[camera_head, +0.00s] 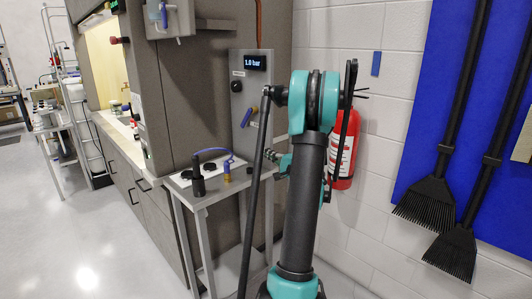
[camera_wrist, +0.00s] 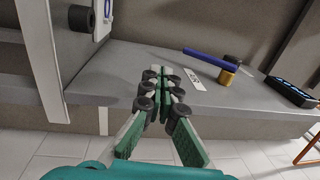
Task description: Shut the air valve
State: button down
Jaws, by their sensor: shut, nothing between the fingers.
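The air valve has a blue lever (camera_head: 247,115) on the grey upright panel (camera_head: 238,135), below a display reading 1.0 bar (camera_head: 255,63). In the wrist view, turned sideways, the blue lever (camera_wrist: 208,58) runs roughly along the panel's length from a brass body (camera_wrist: 228,76), beside a white label (camera_wrist: 193,79). My gripper (camera_wrist: 163,82) is shut and empty, its fingertips in front of the panel, beside the lever's free end and apart from it in the picture. In the head view my gripper (camera_head: 266,153) shows small, below the lever and partly hidden by my arm.
A small table (camera_head: 200,200) holds a black cylinder (camera_head: 198,176), a brass fitting (camera_head: 227,174) and a blue hose (camera_head: 211,150). A red extinguisher (camera_head: 343,160) hangs on the white wall right of the panel. Brushes (camera_head: 430,203) hang on a blue board.

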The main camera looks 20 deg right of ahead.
jog(key=r+m, duration=0.1)
jog(key=m, duration=0.2)
jog(key=r+m+g, duration=0.1)
jog(key=r+m, duration=0.1)
jog(key=d+r+m, duration=0.1)
jog(key=m, duration=0.2)
jog(key=shift+s+r+m+g, duration=0.25)
jog(key=shift+s+m+g, duration=0.05)
jog(key=r+m, duration=0.1)
jog(key=m, duration=0.1)
jog(key=r+m, duration=0.1)
jog(key=m, duration=0.1)
jog(key=shift+s+g+h, duration=0.3)
jog(key=shift+s+g, duration=0.1)
jog(key=m, duration=0.1)
jog(key=s+r+m, duration=0.1)
jog(key=m, duration=0.1)
jog(key=r+m, duration=0.1)
jog(key=m, duration=0.1)
jog(key=shift+s+r+g+h, duration=0.2)
jog(key=shift+r+g+h, duration=0.1)
jog(key=shift+g, duration=0.1)
jog(key=shift+w+r+x, duration=0.1)
jog(key=shift+r+x, duration=0.35)
jog(key=shift+x, duration=1.7)
jog(key=shift+w+r+x, duration=0.1)
jog(key=shift+r+x, duration=0.4)
jog(key=shift+x, duration=1.65)
jog(key=shift+r+x, duration=0.45)
jog(key=shift+x, duration=1.65)
